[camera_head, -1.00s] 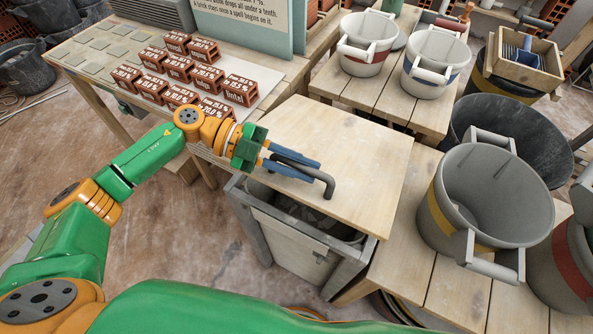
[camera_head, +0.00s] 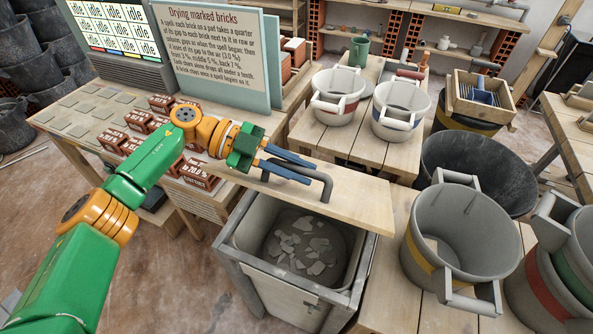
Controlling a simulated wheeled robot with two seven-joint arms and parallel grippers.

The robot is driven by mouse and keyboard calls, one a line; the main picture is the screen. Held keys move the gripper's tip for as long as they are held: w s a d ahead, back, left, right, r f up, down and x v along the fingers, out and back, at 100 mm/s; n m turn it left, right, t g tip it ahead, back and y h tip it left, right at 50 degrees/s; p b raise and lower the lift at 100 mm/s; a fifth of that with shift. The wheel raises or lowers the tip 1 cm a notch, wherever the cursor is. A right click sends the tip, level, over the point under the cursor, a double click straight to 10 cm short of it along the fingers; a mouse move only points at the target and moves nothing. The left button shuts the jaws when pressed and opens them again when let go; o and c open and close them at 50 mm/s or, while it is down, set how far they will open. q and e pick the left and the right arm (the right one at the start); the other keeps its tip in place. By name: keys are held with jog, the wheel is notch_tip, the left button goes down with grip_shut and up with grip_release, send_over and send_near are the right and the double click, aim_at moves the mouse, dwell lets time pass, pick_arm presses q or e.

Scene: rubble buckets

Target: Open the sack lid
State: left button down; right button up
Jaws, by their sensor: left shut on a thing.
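The sack lid (camera_head: 345,193) is a flat pale wooden board with a dark bent handle (camera_head: 316,176). It stands partly raised, and the front of the opening below it is uncovered. My left gripper (camera_head: 292,170) is shut on the handle, its blue fingers at the bar. Under the lid, a grey-framed bin (camera_head: 246,249) holds a dark sack (camera_head: 318,238) with pale rubble pieces (camera_head: 300,252) in it. My right gripper is not in view.
A grey bucket with a yellow band (camera_head: 408,258) stands right of the bin on a wooden bench. Two pale buckets (camera_head: 338,110) (camera_head: 398,122) stand behind. Marked bricks (camera_head: 197,168) and a text board (camera_head: 215,50) are at the left.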

pick_arm(q)
jog(key=c, duration=0.8)
grip_release()
jog(key=shift+w+d, duration=0.1)
jog(key=shift+a+b, duration=0.3)
jog(key=shift+a, duration=0.05)
jog(key=b+v, duration=0.2)
jog(key=v, duration=0.4)
jog(key=shift+w, duration=0.1)
jog(key=shift+a+r, duration=0.1)
jog(key=shift+a, duration=0.1)
